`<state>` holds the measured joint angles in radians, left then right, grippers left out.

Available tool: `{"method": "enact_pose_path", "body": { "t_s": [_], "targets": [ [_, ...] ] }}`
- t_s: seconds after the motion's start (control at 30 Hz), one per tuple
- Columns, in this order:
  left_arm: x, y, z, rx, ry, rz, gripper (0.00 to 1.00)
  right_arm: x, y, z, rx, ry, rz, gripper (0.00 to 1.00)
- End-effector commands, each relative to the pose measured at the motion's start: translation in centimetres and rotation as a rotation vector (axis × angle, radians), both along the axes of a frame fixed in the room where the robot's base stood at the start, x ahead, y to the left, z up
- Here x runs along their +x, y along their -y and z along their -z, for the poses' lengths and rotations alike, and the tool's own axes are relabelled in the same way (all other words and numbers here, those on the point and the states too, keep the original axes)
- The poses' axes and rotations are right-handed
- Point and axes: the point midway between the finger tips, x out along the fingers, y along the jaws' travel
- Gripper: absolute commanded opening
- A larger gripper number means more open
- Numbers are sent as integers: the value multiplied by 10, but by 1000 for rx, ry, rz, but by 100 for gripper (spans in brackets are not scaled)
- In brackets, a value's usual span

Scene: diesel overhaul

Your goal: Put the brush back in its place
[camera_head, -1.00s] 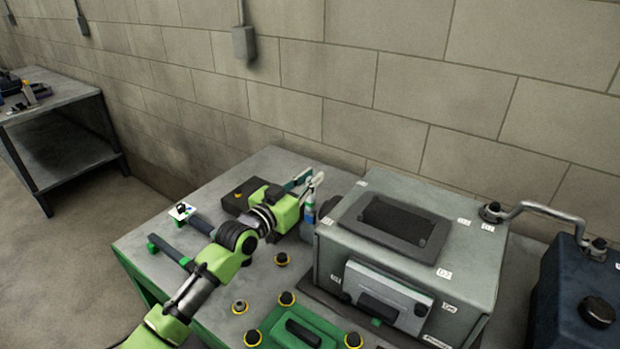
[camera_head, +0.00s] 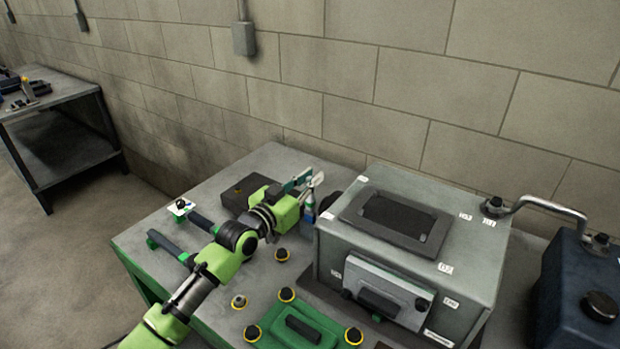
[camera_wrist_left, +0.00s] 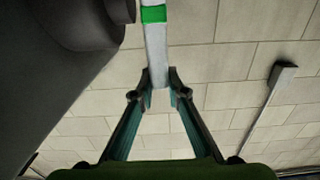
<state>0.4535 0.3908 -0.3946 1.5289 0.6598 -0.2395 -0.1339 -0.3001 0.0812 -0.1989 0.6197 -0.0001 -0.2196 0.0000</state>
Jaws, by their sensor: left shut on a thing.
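My left gripper (camera_head: 305,185) is shut on the brush, over the back of the green-edged workbench, just left of the grey metal box. In the head view the brush (camera_head: 309,207) is a slim upright piece with a pale top and blue and green parts below. In the left wrist view the same brush (camera_wrist_left: 155,45) is a pale grey bar with a green band, held between the fingertips (camera_wrist_left: 158,95). Its far end runs out of that picture, and I cannot tell whether it touches anything. My right gripper is not in view.
The grey metal box (camera_head: 338,240) stands close to the right of the brush. A dark block (camera_head: 232,196) lies left of my gripper. Dark-handled tools (camera_head: 170,246) lie at the left edge, and a green plate (camera_head: 280,337) with knobs lies in front. The wall (camera_head: 330,90) is behind.

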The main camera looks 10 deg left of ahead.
Motion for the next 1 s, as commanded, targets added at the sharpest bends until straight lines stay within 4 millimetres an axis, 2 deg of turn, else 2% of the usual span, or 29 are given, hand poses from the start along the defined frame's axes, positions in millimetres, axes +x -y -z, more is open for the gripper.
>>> {"method": "enact_pose_path", "body": {
  "t_s": [1.0],
  "targets": [
    [0, 0, 42, 0, 1, 0, 0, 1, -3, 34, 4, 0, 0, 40]
  ]
}}
